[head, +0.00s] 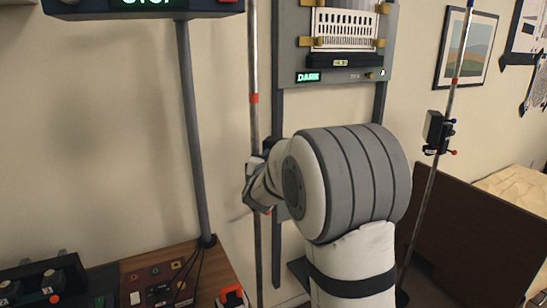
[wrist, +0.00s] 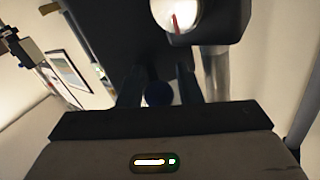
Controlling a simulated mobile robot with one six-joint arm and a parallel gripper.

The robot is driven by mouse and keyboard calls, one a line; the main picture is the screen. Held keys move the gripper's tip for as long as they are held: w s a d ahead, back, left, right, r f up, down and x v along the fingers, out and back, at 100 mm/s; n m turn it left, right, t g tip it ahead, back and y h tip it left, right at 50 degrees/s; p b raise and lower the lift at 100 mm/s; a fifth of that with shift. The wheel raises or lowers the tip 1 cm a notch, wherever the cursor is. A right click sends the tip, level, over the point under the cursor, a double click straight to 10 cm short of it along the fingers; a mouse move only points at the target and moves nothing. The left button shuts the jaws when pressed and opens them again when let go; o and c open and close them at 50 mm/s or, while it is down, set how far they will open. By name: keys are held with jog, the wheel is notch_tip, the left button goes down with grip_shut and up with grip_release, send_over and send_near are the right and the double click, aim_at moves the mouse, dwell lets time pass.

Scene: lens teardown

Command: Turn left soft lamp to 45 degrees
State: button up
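In the wrist view a dark lamp housing (wrist: 110,45) fills the upper middle. It carries a round white dial (wrist: 178,14) with a red pointer standing nearly upright. A dark blue round knob (wrist: 157,94) sits below the dial. My gripper (wrist: 158,88) has its two dark fingers at the left and right of this knob; dim light hides whether they touch it. In the head view my wrist is at the left pole (head: 253,65), and little of the lamp there can be made out around my arm.
A second pole on the right carries a black clamp-like unit (head: 436,131). A grey panel (head: 343,76) with a lit "DARK" sign hangs between the poles. A wooden bench (head: 210,262) with controls is at lower left. A brown board (head: 470,235) stands at right.

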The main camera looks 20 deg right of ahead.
jog(key=b+v, duration=0.1)
jog(key=v, duration=0.6)
jog(key=shift+s+a+b, duration=0.2)
jog(key=shift+s+b, duration=0.15)
jog(key=s+a+f+n+g+y, duration=0.55)
jog(key=s+a+f+y, duration=0.2)
jog(key=s, duration=0.35)
jog(key=s+d+f+n+g, duration=0.1)
jog(key=s+f+g, duration=0.2)
jog(key=s, duration=0.7)
jog(key=s+f+n+g, duration=0.1)
jog(key=s+f+g, duration=0.2)
jog(key=s, duration=0.8)
jog(key=shift+s+d+f+g, duration=0.25)
jog(key=shift+d+f+g, duration=0.1)
jog(key=shift+g, duration=0.6)
